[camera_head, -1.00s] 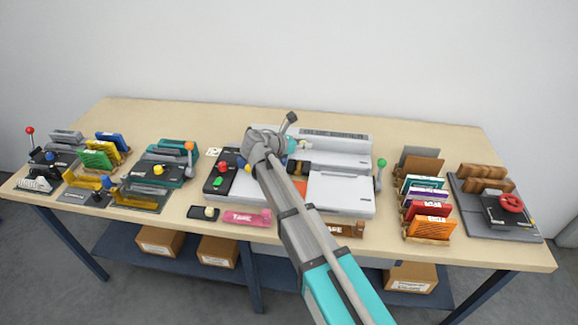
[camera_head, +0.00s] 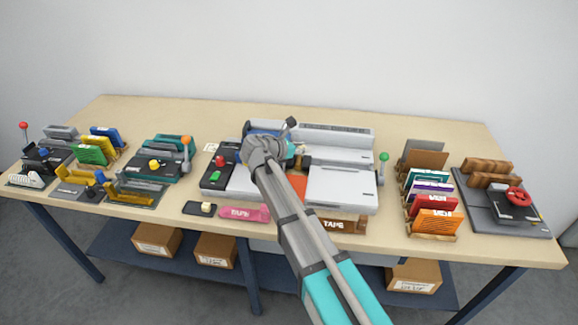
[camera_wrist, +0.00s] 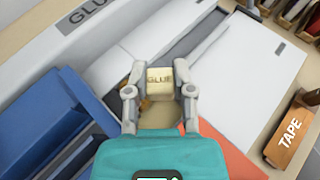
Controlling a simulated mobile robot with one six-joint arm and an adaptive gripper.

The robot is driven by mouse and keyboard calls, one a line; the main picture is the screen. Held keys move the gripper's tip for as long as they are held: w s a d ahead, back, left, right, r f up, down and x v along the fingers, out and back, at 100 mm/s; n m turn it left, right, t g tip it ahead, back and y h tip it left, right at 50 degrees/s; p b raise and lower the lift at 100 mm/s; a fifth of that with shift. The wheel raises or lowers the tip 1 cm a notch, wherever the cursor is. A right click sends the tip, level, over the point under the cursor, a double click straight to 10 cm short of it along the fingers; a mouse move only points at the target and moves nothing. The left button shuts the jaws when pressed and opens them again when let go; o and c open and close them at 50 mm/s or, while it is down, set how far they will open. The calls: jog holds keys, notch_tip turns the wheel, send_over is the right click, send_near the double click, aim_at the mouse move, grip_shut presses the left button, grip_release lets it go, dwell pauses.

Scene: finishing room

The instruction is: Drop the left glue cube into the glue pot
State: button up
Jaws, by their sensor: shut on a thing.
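In the wrist view, a cream glue cube (camera_wrist: 159,77) marked GLUE is pinched between the two fingertips of my gripper (camera_wrist: 159,92). The cube is held above the pale binding machine (camera_head: 340,190). In the head view my arm and wrist hide the fingertips and the held cube. I cannot make out the glue pot clearly; a tan and amber patch (camera_wrist: 158,116) shows between my fingers, below the cube.
A blue part (camera_wrist: 35,110) lies left of my gripper in the wrist view. A green-knobbed lever (camera_head: 383,168) stands right of the machine. Card racks (camera_head: 432,236) stand further right.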

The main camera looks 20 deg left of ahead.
jog(key=shift+f+b, duration=0.4)
jog(key=shift+f, duration=0.3)
jog(key=o, duration=0.8)
jog(key=shift+o, duration=0.2)
jog(key=shift+s, duration=0.1)
